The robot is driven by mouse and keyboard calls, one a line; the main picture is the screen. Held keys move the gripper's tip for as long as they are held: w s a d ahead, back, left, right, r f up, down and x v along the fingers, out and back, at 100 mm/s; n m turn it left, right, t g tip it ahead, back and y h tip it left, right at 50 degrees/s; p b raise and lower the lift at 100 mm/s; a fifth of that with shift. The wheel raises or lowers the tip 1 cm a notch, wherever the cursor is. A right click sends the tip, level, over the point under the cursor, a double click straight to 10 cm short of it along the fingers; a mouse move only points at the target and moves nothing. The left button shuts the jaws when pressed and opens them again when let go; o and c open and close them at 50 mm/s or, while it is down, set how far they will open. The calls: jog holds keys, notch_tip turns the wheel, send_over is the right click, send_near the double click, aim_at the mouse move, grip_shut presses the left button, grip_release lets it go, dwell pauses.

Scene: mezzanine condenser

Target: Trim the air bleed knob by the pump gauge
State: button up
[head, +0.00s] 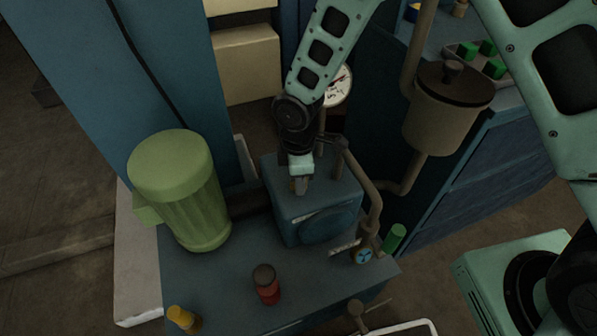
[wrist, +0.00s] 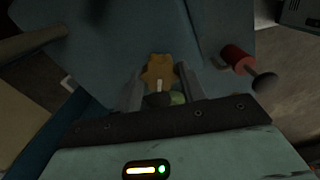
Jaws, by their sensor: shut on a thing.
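The air bleed knob (wrist: 159,68) is a brass-yellow lobed knob with a pale mark, seen between my fingers in the wrist view. My gripper (wrist: 160,80) is shut on it, one finger on each side. In the head view my gripper (head: 301,186) points down onto the top of the blue pump block (head: 285,204), and the fingers mostly hide the knob. The pump gauge (head: 341,88), a white dial with red and black marks, stands behind my arm, which partly covers it.
A green motor (head: 180,190) stands left of the pump block. A red fitting with a dark cap (head: 266,284) and a yellow one (head: 182,318) stand in front. Pipes with a green-handled valve (head: 394,238) run close on the right, below a brown canister (head: 447,112).

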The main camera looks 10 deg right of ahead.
dwell(0.4)
jog(key=o, duration=1)
jog(key=shift+c, duration=0.2)
notch_tip(320, 180, up, 17)
jog(key=p, duration=0.2)
jog(key=shift+r+p, duration=0.2)
jog(key=shift+p, duration=0.1)
